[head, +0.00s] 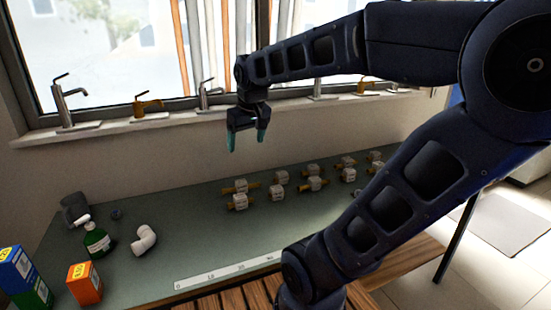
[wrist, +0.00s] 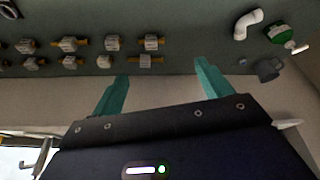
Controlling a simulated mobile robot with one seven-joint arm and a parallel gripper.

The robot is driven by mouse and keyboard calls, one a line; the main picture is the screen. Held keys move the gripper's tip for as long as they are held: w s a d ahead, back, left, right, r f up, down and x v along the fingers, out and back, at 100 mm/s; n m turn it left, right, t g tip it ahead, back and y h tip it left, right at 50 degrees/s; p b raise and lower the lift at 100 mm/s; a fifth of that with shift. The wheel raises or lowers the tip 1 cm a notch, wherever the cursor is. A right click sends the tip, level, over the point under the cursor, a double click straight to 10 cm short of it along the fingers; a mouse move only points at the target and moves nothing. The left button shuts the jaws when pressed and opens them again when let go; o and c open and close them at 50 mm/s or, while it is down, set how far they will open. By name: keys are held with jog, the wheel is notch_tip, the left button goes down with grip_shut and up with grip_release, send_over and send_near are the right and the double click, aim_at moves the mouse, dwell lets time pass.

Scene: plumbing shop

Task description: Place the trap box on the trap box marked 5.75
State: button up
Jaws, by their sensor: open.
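Small cartons stand at the lower left of the head view: an orange box (head: 85,284) with a yellow label, and a blue box (head: 17,268) with a green box (head: 37,295) just below it, seemingly stacked. Their print is too small to read, so I cannot tell which is marked 5.75. The blue and green boxes are cut by the frame edge. My gripper (head: 247,143) is open and empty, high above the back of the bench, well right of the boxes. In the wrist view its fingers (wrist: 161,72) are apart with nothing between them; no carton shows there.
Several brass-and-white valves (head: 240,202) stand on the green bench top (head: 190,225). A white elbow pipe (head: 144,240), green bottle (head: 97,240) and dark grey mug-like thing (head: 75,208) stand left. Faucets (head: 62,105) line the sill behind. A ruler strip (head: 225,270) lies along the front.

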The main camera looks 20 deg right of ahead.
jog(key=s+d+f+m, duration=0.2)
jog(key=s+d+f, duration=0.2)
jog(key=s+d, duration=0.2)
jog(key=shift+s+m+t, duration=0.4)
jog(key=shift+d, duration=0.1)
